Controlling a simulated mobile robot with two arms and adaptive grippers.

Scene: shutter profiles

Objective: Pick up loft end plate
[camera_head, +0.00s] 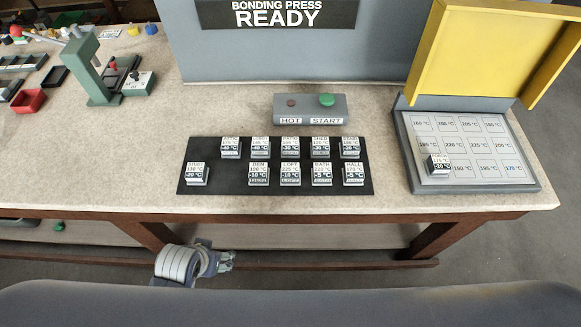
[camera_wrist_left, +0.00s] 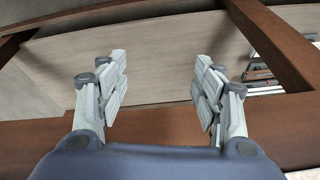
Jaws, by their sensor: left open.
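The loft end plate (camera_head: 290,175) is a small white block with a dark label band. It stands in the front row on the black mat (camera_head: 222,184), between the plates marked DEN (camera_head: 259,175) and BATH (camera_head: 322,175). My left gripper (camera_head: 226,261) is open and empty, below the table's front edge and well short of the mat. In the left wrist view its two fingers (camera_wrist_left: 158,85) stand wide apart, with wooden beams and a pale board beyond. The right gripper is not in view.
Several similar plates stand in two rows on the mat. A grey box (camera_head: 310,108) with HOT and START labels sits behind. A grid tray (camera_head: 470,186) under a raised yellow lid (camera_head: 478,52) holds one block (camera_head: 438,166). The table edge (camera_head: 300,212) lies between gripper and mat.

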